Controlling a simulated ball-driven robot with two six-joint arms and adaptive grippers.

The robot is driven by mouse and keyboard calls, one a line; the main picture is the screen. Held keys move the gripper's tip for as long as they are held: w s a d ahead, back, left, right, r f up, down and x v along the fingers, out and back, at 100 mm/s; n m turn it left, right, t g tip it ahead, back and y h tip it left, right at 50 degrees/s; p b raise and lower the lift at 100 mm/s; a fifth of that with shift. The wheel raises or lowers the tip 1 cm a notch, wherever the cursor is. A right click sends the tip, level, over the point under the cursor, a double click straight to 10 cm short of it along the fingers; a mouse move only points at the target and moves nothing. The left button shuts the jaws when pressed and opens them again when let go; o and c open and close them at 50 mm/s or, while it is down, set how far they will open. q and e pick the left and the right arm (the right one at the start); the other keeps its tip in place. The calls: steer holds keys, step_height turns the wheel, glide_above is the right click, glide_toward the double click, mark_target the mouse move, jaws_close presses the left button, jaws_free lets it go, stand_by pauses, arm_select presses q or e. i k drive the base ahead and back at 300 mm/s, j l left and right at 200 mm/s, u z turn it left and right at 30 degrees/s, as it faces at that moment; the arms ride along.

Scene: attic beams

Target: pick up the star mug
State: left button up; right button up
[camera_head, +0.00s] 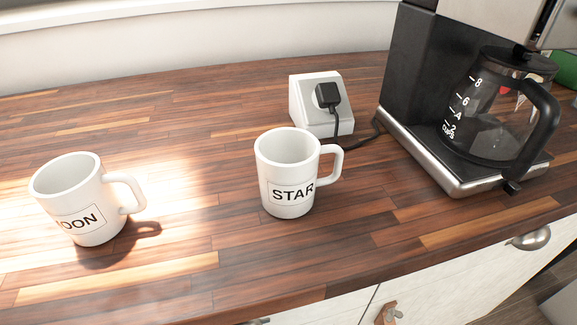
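The star mug (287,172) is a white mug with a "STAR" label on its front. It stands upright on the wooden counter near the middle of the head view, with its handle to the right. It looks empty from what shows of its inside. Another white mug (88,199), whose label partly reads "OON", stands upright to its left with its handle to the right. Neither of my grippers shows in this view.
A coffee maker (412,75) with a glass carafe (492,105) stands at the right. A white socket block (309,103) with a black plug (327,95) sits behind the star mug. The wooden counter (180,275) is clear between the mugs and along its front.

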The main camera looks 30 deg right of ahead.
mark_target(287, 157)
steer(key=k+j+z, duration=0.1)
steer(key=k+z, duration=0.15)
steer(key=z, duration=0.15)
steer(key=k+z, duration=0.4)
steer(key=k+l+z, duration=0.1)
steer(key=z, duration=0.3)
steer(key=k, duration=0.05)
